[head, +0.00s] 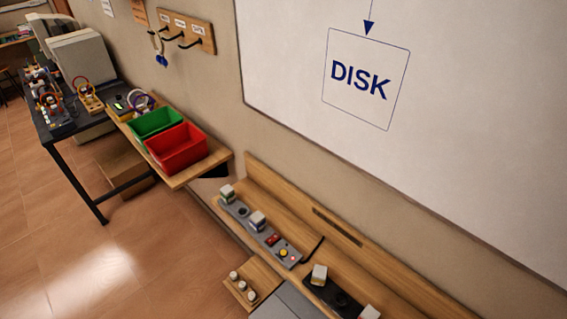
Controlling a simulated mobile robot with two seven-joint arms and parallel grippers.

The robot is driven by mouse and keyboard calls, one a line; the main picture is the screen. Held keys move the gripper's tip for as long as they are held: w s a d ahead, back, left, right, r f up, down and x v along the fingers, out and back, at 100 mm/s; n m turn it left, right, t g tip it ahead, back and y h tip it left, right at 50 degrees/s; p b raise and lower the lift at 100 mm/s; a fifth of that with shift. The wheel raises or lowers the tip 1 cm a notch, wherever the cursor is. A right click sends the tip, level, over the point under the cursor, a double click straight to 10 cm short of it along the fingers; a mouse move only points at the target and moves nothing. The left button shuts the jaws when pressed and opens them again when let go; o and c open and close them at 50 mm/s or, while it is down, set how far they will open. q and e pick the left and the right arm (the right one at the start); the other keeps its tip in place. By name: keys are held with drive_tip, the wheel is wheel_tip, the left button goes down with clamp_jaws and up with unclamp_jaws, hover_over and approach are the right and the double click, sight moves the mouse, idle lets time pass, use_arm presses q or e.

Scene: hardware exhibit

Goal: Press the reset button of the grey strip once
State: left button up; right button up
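The grey strip (252,233) lies on a wooden wall ledge in the lower middle of the head view, running from upper left to lower right. Two pale blocks with greenish parts stand on its left half, with a dark round spot between them. Near its right end are a red rectangular part (272,240), a yellow round button (283,253) and a small red dot (292,258) that looks lit. Any labels are too small to read, so I cannot tell which part is the reset button. Neither of my grippers is in view.
A black strip (324,291) with pale blocks lies to the right on the wooden ledge (268,184). A small wooden board (256,275) with three white pegs sits in front. Green (155,122) and red (176,147) bins stand at left. A whiteboard (450,130) hangs above.

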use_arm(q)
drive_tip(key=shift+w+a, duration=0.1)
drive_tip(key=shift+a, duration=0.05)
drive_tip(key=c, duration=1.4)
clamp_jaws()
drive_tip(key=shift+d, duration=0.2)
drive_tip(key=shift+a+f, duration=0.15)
